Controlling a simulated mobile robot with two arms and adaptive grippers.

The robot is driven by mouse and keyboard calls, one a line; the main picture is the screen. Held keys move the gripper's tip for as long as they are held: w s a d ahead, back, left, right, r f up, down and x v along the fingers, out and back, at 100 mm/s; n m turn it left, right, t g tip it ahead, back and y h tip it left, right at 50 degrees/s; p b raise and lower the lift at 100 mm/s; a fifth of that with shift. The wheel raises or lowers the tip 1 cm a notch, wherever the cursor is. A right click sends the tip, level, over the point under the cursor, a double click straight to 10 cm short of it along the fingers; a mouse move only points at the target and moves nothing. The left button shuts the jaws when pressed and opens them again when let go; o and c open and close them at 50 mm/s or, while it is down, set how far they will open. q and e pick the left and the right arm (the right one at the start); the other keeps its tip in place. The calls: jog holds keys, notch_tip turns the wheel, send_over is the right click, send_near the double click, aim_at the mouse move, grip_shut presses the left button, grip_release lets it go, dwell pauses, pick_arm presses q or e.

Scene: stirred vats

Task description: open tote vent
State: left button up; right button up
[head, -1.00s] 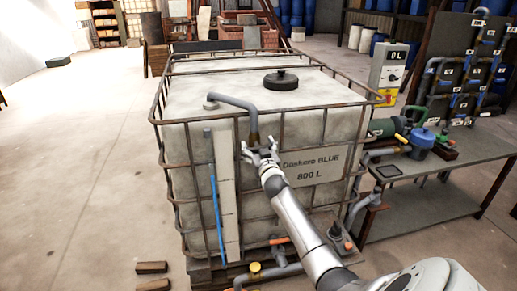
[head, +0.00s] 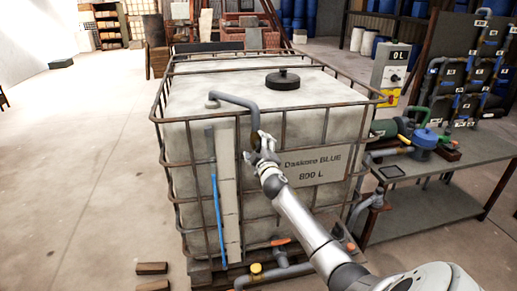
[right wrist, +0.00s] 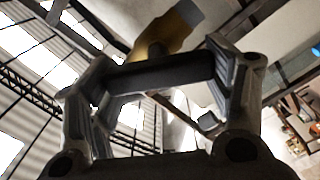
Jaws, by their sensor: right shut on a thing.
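The tote (head: 220,83) is a white tank in a rusty cage, marked "Daskoro BLUE 800 L". A grey vent pipe (head: 232,98) bends from its top over the front edge and down to a brass valve. My right gripper (head: 257,147) is at the pipe's lower end, in front of the tote. In the right wrist view, the brass valve (right wrist: 167,34) is just beyond the fingers. A dark bar, the vent handle (right wrist: 165,71), lies across between the two fingers, which are shut on it. The gripper hides most of the valve in the head view. My left gripper is not in view.
A black lid (head: 283,79) sits on the tote's top. A bench (head: 440,170) with a pump (head: 424,140) stands to the right, near a grey control box (head: 391,68) reading "0 L". Pipes and valves run low at the tote's front.

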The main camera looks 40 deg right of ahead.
jog(key=n, duration=0.3)
jog(key=shift+f+n, duration=0.2)
jog(key=shift+n, duration=0.1)
jog(key=shift+f+n, duration=0.15)
jog(key=shift+n, duration=1.35)
jog(key=shift+a, duration=0.1)
jog(key=o, duration=1)
jog(key=shift+o, duration=0.2)
jog(key=v, duration=1.2)
